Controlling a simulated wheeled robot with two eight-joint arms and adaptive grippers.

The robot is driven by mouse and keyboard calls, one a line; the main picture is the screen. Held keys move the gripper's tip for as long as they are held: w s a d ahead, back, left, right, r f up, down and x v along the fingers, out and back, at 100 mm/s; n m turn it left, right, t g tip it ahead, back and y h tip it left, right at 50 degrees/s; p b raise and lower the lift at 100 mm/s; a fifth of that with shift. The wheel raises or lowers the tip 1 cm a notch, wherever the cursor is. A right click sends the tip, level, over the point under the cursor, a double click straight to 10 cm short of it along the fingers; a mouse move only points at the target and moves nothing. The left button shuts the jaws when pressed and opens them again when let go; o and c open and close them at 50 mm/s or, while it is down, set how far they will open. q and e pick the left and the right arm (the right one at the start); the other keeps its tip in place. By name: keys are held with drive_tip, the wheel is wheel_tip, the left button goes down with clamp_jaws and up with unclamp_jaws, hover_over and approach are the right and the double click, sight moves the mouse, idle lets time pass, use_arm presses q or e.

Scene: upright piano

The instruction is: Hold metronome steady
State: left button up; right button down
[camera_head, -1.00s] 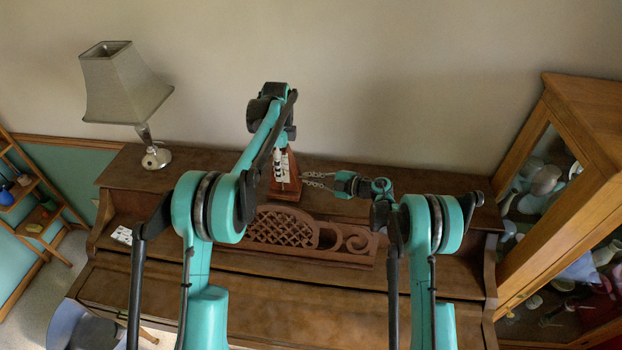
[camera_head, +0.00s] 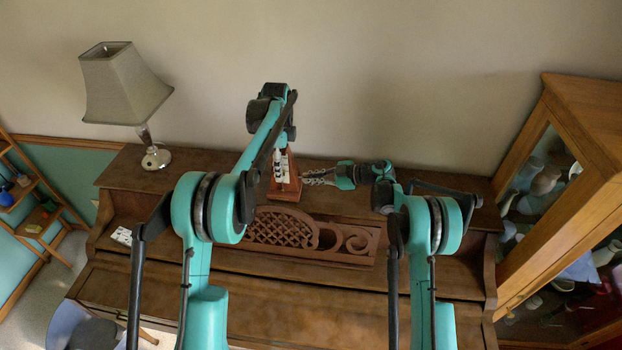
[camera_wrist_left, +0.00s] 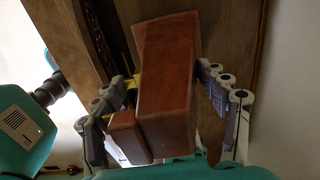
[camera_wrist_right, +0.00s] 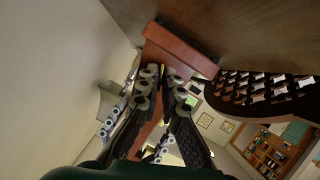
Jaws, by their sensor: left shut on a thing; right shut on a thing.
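The metronome (camera_head: 285,193) is a reddish-brown wooden body standing on top of the piano, left of centre. My left gripper (camera_head: 281,166) reaches it from above. In the left wrist view, its fingers close on opposite sides of the metronome body (camera_wrist_left: 165,85). My right gripper (camera_head: 308,178) comes in from the right at the metronome's side. In the right wrist view, its fingers (camera_wrist_right: 163,77) are close together in front of the metronome (camera_wrist_right: 180,48). What lies between these fingertips is mostly hidden, seemingly a small part of the metronome.
The piano top (camera_head: 200,170) is clear between the metronome and a table lamp (camera_head: 126,95) on the left. A carved music stand (camera_head: 310,235) is in front of the metronome. A glass-fronted cabinet (camera_head: 575,150) stands at the right. The wall is close behind.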

drive_tip(key=shift+m+g, duration=1.1)
drive_tip(key=shift+m, duration=0.3)
drive_tip(key=c, duration=1.8)
unclamp_jaws()
drive_tip(key=shift+o, duration=0.2)
drive_tip(key=shift+d, duration=0.1)
drive_tip(key=v, duration=1.2)
